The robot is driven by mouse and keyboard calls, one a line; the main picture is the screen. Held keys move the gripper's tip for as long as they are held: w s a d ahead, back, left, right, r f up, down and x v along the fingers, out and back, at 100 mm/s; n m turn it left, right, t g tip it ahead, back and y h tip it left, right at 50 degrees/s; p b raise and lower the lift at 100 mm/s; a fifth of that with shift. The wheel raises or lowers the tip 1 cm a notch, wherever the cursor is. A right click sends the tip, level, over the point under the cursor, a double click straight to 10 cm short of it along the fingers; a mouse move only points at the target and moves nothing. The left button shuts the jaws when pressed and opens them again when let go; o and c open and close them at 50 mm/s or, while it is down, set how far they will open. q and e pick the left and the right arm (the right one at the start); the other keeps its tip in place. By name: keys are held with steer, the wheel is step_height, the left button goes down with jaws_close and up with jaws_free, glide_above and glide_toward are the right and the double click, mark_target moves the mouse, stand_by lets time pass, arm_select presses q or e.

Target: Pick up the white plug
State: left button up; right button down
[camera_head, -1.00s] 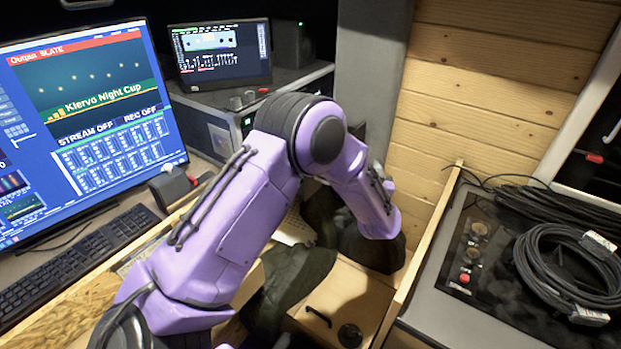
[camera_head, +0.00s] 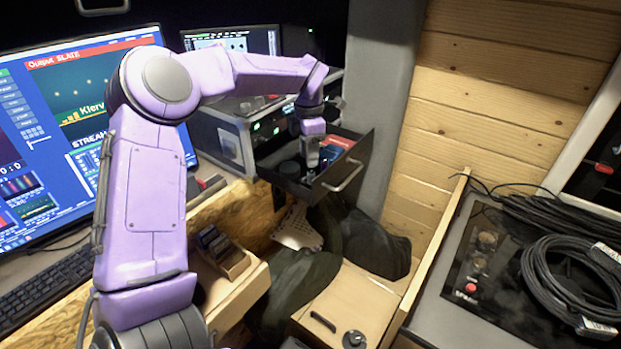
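I cannot make out a white plug in this view. My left gripper (camera_head: 311,158) hangs pointing down from the purple arm, over or inside an open black drawer (camera_head: 318,192) with a silver handle. It is small and dark here, so I cannot tell whether its fingers are open or hold anything. Beside it in the drawer lie a blue item, a red item (camera_head: 343,143) and a dark round item (camera_head: 290,168). The drawer's far side is partly hidden by my arm. My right gripper is out of view.
A wooden drawer (camera_head: 245,287) with dark cards stands open below the desk. A dark chair (camera_head: 365,240) sits under the black drawer. A coiled black cable (camera_head: 572,283) lies on the right-hand case. The monitor (camera_head: 50,130) and keyboard (camera_head: 45,290) are close to my arm.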

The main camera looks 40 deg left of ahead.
mark_target(311, 172)
arm_select(q)
steer(key=f, duration=0.1)
steer(key=f+p, duration=0.1)
steer(key=f, duration=0.2)
steer(key=shift+w+d+f+p, duration=0.15)
steer(key=shift+w+f+p, duration=0.2)
steer(key=shift+f+p, duration=0.05)
steer(key=shift+f, duration=0.15)
jaws_close()
